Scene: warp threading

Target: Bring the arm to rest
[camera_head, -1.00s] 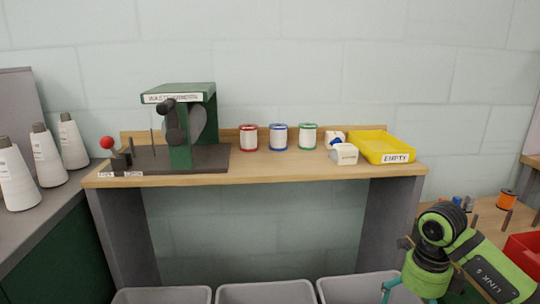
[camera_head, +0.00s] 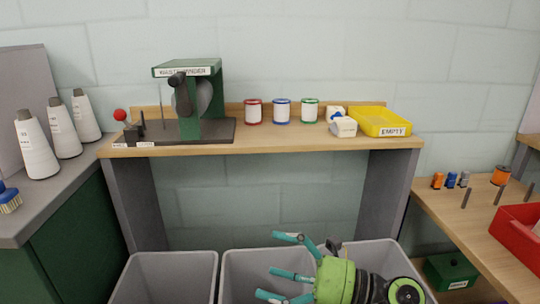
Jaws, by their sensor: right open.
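My right gripper (camera_head: 282,268) is at the bottom of the head view. Its teal fingers point left and are spread apart with nothing between them. It hangs in front of and above the grey bins, clear of the wooden bench (camera_head: 290,143). My right wrist is green and black and comes in from the lower right. My left gripper is not in view.
Three grey bins (camera_head: 165,258) stand below the bench. On the bench are a green winder (camera_head: 188,70), red, blue and green-rimmed spools (camera_head: 282,112) and a yellow tray (camera_head: 380,114). White cones (camera_head: 65,135) stand left. A red bin (camera_head: 520,232) sits right.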

